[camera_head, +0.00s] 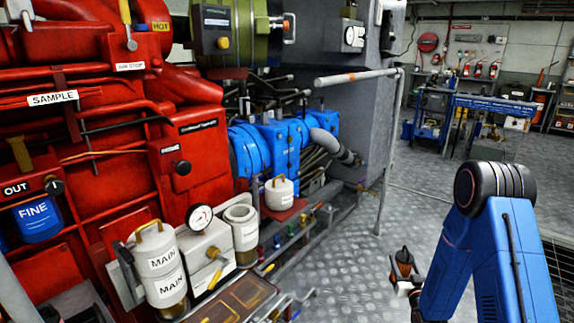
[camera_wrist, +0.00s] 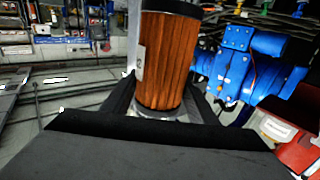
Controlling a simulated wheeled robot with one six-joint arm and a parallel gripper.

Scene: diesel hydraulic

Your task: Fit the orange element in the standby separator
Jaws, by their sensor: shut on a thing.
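My gripper (camera_head: 402,284) is shut on the orange element (camera_head: 403,263), right of the red engine and above the chequered floor. In the wrist view the orange pleated element (camera_wrist: 166,62) stands upright between the dark fingers (camera_wrist: 160,105), with a dark top cap and a pale label at its left. An open-topped white canister (camera_head: 240,214), apparently the standby separator, stands right of the gauge; its label is too small to read surely. A closed canister marked MAIN (camera_head: 162,262) stands left of it. A white lid with a yellow handle (camera_head: 280,193) sits on a red ledge.
A pressure gauge (camera_head: 200,218) and a yellow-handled valve block (camera_head: 208,256) stand between the canisters. A brown-topped tray (camera_head: 235,299) lies in front. A grey handrail (camera_head: 388,150) rises behind my gripper. The floor (camera_head: 350,255) between is clear.

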